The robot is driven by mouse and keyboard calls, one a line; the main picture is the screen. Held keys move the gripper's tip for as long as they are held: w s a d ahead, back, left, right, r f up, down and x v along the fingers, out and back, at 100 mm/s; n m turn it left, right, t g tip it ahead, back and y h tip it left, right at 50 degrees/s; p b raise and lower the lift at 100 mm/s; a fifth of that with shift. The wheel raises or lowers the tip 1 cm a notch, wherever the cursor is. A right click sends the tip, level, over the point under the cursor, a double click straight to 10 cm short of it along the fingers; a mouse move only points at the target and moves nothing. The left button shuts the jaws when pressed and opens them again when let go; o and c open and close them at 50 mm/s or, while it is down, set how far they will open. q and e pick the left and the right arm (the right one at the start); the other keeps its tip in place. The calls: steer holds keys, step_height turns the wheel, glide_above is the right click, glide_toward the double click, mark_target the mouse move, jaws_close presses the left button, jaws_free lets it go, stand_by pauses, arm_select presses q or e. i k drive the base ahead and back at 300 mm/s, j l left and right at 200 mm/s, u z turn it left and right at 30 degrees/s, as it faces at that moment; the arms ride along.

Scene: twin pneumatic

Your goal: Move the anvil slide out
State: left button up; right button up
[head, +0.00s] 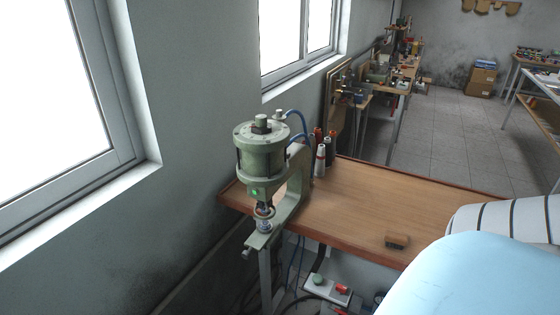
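A green pneumatic press (262,150) stands at the left end of a wooden table (365,200). Its cylinder is on top, with a lit green dot on the front of its head. Below the head is a small ram tip over a flat metal anvil slide (262,238), which sticks out toward the front left past the table edge. A small round part sits on it under the ram. How far the slide is out is hard to tell. Neither of my grippers is in view.
Several thread spools (323,152) stand behind the press. A box with green and red buttons (328,288) is below. Blue hoses run to the press. My light-blue and striped body parts cover the lower right.

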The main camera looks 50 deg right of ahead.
mark_target(260, 237)
steer(key=z, duration=1.25)
